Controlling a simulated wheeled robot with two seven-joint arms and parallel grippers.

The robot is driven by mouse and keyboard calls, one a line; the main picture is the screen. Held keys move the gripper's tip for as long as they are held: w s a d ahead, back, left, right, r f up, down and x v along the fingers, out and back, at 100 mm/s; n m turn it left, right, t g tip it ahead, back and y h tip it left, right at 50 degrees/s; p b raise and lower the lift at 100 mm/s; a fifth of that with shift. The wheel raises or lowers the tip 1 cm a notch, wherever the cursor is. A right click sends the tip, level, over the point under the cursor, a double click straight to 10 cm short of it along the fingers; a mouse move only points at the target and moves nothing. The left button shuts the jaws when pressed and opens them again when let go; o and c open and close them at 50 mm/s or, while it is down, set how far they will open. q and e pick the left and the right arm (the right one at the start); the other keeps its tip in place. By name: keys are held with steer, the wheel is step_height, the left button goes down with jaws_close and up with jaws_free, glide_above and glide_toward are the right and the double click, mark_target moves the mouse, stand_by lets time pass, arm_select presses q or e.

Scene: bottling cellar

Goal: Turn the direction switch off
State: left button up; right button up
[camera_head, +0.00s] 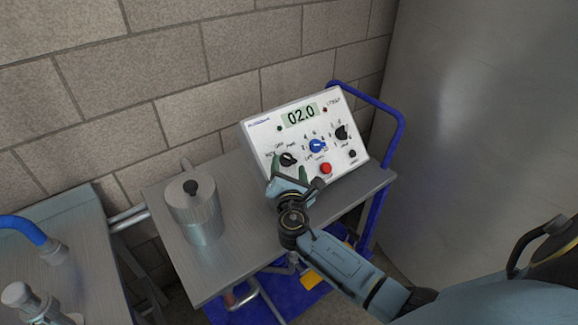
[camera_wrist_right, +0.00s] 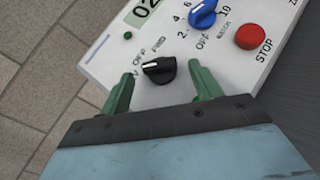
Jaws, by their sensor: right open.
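The direction switch is a black knob (camera_wrist_right: 159,70) with a white pointer line, at the lower left of the control box's sloped front. In the right wrist view its pointer faces left; the nearby labels read OFF and FWD, with a third cut to "V". The exact setting is hard to tell. It also shows in the head view (camera_head: 288,159). My right gripper (camera_head: 289,170) is open in front of it. In the right wrist view the green fingers of the gripper (camera_wrist_right: 164,82) stand on either side of the knob, apart from it. My left gripper is out of view.
The white control box (camera_head: 262,128) also carries a blue dial (camera_head: 317,146), a red STOP button (camera_head: 326,168), another black knob (camera_head: 341,132) and a display reading 02.0. A lidded metal pot (camera_head: 198,213) stands left on the grey cart (camera_head: 240,255). A brick wall is behind.

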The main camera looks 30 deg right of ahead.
steer(key=shift+w+d, duration=0.3)
steer(key=shift+w, duration=0.25)
steer(key=c, duration=1)
